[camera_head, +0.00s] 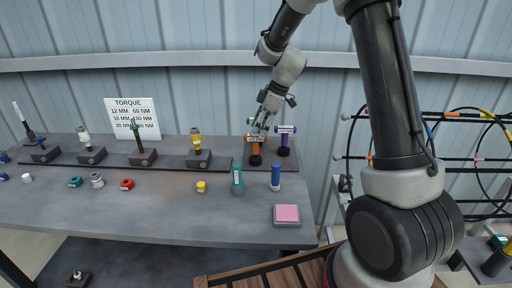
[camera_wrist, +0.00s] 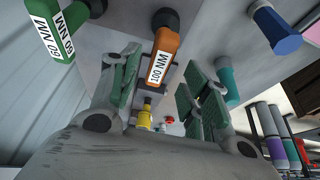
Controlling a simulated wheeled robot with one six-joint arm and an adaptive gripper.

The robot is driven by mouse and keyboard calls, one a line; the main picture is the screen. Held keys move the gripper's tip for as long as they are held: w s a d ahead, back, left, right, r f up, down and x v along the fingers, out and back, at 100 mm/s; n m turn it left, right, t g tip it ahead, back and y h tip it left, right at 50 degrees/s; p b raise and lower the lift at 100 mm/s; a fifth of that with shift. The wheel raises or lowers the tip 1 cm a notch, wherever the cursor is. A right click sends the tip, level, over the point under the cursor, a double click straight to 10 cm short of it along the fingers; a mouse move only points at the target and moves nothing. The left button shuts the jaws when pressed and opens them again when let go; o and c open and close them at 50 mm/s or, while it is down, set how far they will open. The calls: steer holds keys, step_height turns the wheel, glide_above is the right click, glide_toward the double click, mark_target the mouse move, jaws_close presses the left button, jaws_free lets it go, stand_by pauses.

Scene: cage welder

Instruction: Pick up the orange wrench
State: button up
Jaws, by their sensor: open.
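The orange wrench (camera_head: 255,149) stands upright on a dark base near the right end of the grey table. In the wrist view its orange body (camera_wrist: 163,58) bears a white "100 NM" label and lies between my two finger pads. My gripper (camera_head: 264,126) is above and beside it, pointing down, with its fingers apart. In the wrist view my gripper (camera_wrist: 161,82) shows a gap on both sides of the wrench, and I cannot tell whether either finger touches it. My gripper hides part of the wrench in the head view.
A purple wrench (camera_head: 285,134) stands close on the right. A teal tool (camera_head: 237,178) and a blue tool (camera_head: 275,177) stand in front. A green tool (camera_wrist: 62,28) labelled "60 NM" shows at upper left. A torque sign (camera_head: 134,117) stands behind; a pink-topped block (camera_head: 287,214) lies front right.

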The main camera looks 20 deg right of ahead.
steer(key=x, duration=0.4)
steer(key=shift+w, duration=0.1)
jaws_close()
step_height(320, 180, up, 10)
stand_by(0.5)
